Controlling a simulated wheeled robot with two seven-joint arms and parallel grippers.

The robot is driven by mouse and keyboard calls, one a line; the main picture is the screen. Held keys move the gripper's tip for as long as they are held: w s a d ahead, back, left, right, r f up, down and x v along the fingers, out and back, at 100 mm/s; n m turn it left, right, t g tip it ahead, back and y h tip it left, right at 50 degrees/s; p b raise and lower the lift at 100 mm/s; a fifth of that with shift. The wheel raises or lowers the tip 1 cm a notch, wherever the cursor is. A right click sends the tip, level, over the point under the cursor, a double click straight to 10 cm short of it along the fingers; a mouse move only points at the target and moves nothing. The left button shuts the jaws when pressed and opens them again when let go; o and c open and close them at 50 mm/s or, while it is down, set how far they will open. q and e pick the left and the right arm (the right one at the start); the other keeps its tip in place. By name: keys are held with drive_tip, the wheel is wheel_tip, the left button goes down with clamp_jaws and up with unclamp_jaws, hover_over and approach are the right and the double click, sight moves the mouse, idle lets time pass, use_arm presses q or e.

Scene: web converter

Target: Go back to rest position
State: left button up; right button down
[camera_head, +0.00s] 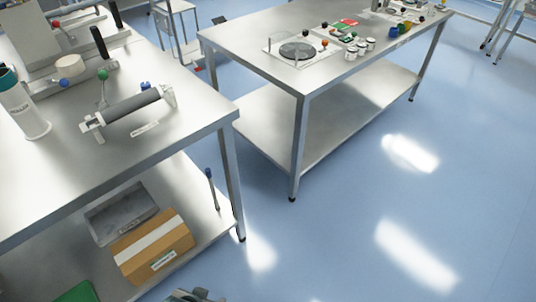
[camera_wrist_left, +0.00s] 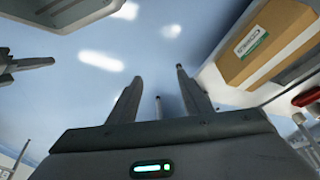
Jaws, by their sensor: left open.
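My left gripper (camera_wrist_left: 157,84) shows in the left wrist view with its two fingers spread apart. Nothing is between them, and blue floor shows beyond. In the head view only a small grey piece of my own body shows at the bottom edge, and I cannot tell which part it is. A dark finger-like part, perhaps my right gripper (camera_wrist_left: 28,64), enters at the left edge of the wrist view. Its jaws cannot be made out.
A steel table (camera_head: 185,128) at left bears a roller (camera_head: 131,106) and a white bottle (camera_head: 24,108). Its lower shelf holds a cardboard box (camera_head: 152,246), also in the wrist view (camera_wrist_left: 270,43), and a grey bin (camera_head: 121,214). A second table (camera_head: 245,38) stands behind. Floor at right is clear.

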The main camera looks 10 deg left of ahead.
use_arm(q)
drive_tip(key=s+d+f+t, duration=0.1)
drive_tip(key=f, duration=1)
drive_tip(key=s+d+f+t+h, duration=0.1)
drive_tip(key=d+f, duration=0.1)
drive_tip(key=f, duration=0.9)
drive_tip(key=shift+d, duration=0.15)
